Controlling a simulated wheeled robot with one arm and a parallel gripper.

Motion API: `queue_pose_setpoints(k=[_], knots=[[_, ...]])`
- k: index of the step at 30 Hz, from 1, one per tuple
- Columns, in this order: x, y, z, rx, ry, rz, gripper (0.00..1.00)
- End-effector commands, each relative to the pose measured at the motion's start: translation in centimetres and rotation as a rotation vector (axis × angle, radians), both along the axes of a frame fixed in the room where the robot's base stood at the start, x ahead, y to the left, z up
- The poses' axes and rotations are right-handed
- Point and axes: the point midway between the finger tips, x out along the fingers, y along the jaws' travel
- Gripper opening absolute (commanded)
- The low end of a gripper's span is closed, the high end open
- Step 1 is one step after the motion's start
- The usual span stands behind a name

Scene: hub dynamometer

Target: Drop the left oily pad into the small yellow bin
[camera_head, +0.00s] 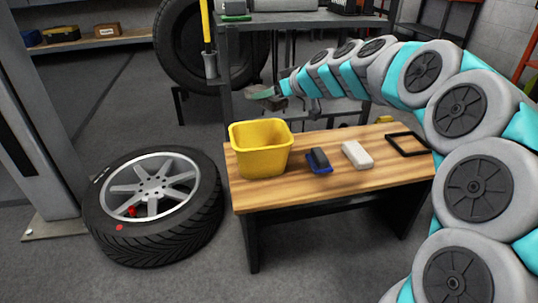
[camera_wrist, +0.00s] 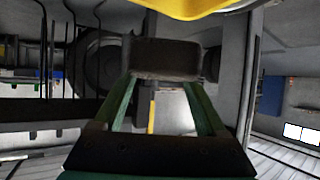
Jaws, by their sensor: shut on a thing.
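My gripper (camera_head: 270,91) is up above the workbench, over and behind the small yellow bin (camera_head: 262,161), and apart from it. In the wrist view its green fingers (camera_wrist: 164,76) are shut on a dark, brownish-grey pad (camera_wrist: 166,58), held across the fingertips. In the head view the pad is small and hard to tell from the fingers. The yellow bin stands upright at the left end of the wooden bench; its floor is hidden. Part of the bin shows at the top of the wrist view (camera_wrist: 190,9).
On the wooden bench (camera_head: 300,186) lie a blue-and-dark brush-like item (camera_head: 319,161), a white block (camera_head: 357,155) and a black frame (camera_head: 407,144). A wheel (camera_head: 153,203) lies on the floor at left. A grey shelf (camera_head: 300,19) stands behind the bench.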

Motion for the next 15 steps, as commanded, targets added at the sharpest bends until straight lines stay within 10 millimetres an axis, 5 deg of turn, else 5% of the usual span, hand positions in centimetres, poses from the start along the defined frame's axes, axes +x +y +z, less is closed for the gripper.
queue_pose_setpoints(k=[15], knots=[[0.0, 0.0, -5.1, 0.001, 0.001, 0.0, 0.19]])
